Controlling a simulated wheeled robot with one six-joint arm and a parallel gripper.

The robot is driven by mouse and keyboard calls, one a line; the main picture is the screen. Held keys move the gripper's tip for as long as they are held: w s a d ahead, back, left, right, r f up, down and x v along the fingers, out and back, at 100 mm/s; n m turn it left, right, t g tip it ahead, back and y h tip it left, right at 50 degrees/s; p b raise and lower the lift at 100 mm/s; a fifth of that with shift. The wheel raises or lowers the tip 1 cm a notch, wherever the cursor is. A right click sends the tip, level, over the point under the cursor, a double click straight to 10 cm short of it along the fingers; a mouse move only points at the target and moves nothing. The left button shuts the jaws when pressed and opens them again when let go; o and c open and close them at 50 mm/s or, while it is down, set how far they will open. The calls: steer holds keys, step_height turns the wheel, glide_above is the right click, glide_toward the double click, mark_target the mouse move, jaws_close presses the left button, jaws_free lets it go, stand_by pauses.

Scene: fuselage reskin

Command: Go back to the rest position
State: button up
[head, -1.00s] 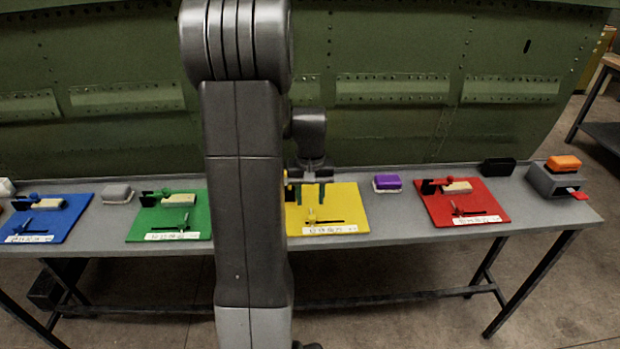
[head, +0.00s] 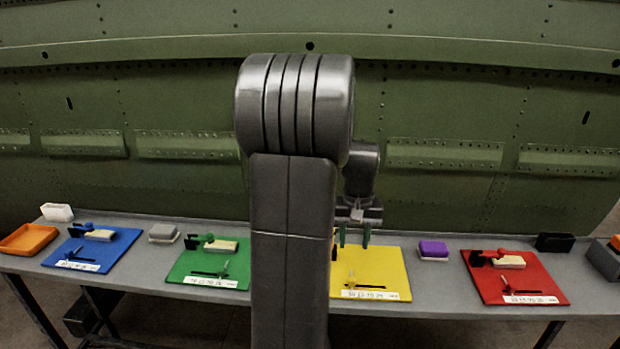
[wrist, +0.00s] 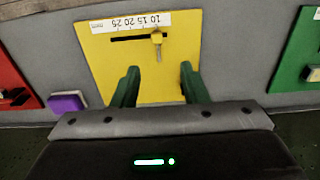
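My gripper (head: 353,237) hangs over the back part of the yellow board (head: 385,264), partly behind my own arm in the head view. In the wrist view my gripper (wrist: 158,84) has its two green fingers well apart, with nothing between them. The yellow board (wrist: 195,57) lies below, with a slot, a number strip and a small yellow key-like piece (wrist: 157,42). The fingers look to be above the board and apart from it.
A red board (head: 540,285), a green board (head: 185,272) and a blue board (head: 60,257) lie along the grey bench. A purple block (head: 433,250), a grey block (head: 163,233) and an orange tray (head: 28,239) stand there too. A green riveted panel (head: 450,110) rises behind.

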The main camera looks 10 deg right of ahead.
mark_target(353, 279)
step_height(353, 279, down, 13)
steer(key=shift+r+p, duration=0.15)
steer(key=shift+p, duration=0.25)
steer(key=shift+s+d, duration=0.1)
steer(key=shift+d, duration=0.25)
